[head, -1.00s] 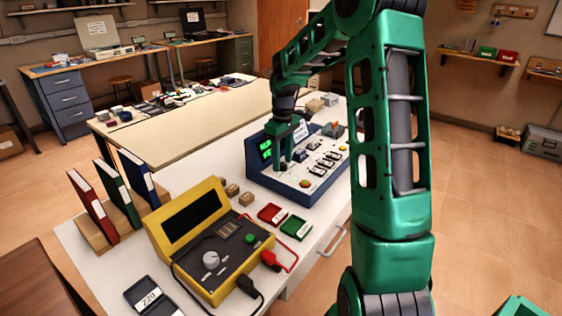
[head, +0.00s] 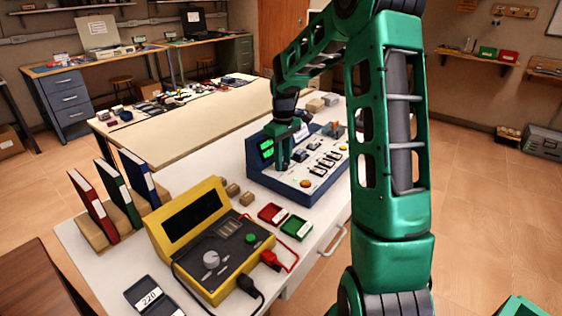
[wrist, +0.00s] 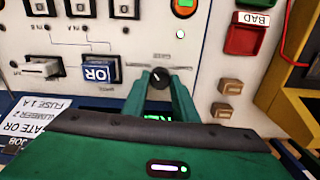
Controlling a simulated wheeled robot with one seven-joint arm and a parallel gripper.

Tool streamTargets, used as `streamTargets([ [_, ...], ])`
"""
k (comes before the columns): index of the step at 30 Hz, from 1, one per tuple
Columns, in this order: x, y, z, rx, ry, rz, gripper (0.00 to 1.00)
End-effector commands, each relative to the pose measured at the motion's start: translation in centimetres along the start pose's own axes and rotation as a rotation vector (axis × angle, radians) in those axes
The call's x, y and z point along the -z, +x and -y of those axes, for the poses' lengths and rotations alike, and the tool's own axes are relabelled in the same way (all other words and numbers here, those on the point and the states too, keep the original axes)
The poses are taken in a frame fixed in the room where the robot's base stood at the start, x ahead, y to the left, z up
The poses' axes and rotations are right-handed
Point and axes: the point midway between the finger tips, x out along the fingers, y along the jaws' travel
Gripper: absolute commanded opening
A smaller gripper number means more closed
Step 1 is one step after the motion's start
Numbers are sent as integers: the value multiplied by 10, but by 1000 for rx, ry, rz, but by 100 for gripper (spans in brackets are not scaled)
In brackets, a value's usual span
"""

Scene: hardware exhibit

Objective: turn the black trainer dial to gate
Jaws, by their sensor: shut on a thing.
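The trainer is a blue console (head: 262,178) with a pale sloping panel and a green-lit screen (head: 266,150), partly hidden by my gripper. In the wrist view, the small black dial (wrist: 159,78) sits on the pale panel between my gripper's two green fingers. My gripper (head: 284,164) is down at the panel's left part in the head view; in the wrist view it (wrist: 161,84) is shut on the dial. The marks around the dial are too small to read. A white card (wrist: 32,128) reads upside down "GATE OR", "NUMBER 2", "FUSE 1 A".
A blue "OR" block (wrist: 100,71) and a white block (wrist: 42,69) sit on the panel near the dial. A yellow tester (head: 190,222), red tray (head: 271,213) and green tray (head: 296,228) stand in front of the trainer. Binders (head: 110,197) stand left.

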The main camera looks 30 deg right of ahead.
Motion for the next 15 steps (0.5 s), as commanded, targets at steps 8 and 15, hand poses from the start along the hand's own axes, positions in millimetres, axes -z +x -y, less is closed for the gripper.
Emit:
streamTargets([
  [8, 0, -1, -1, -3, 201, -2, 4],
  [15, 0, -1, -1, -3, 405, -3, 4],
])
